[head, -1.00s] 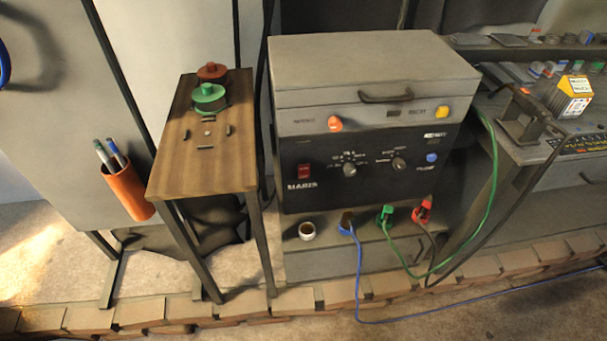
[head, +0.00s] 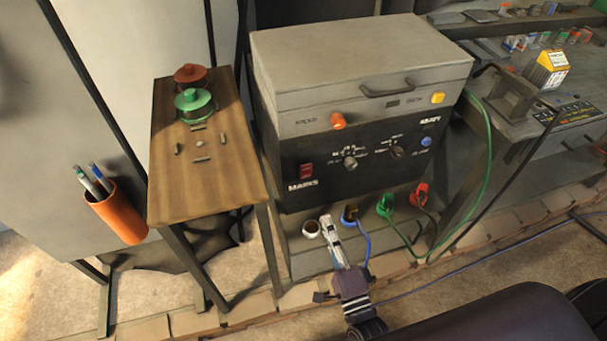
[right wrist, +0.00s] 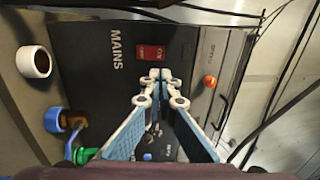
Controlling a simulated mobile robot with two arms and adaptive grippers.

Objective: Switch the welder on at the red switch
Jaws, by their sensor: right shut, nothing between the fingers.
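The welder (head: 360,160) is a grey-topped box with a black front panel, and it also shows in the right wrist view (right wrist: 95,70). Its red rocker switch (head: 306,171) sits above the MAINS label at the panel's left. In the right wrist view the red switch (right wrist: 151,52) lies just beyond the fingertips. My right gripper (head: 326,219) is shut and empty, in front of and below the switch in the head view. Its fingertips (right wrist: 160,74) meet near the switch in the wrist view; I cannot tell that they touch it. My left gripper is not in view.
Plugs with blue, green (head: 385,205) and red (head: 420,194) ends and a white-rimmed socket (head: 311,228) are below the panel. A wooden stand (head: 205,170) with red and green spools is left. A bench (head: 510,125) stands right.

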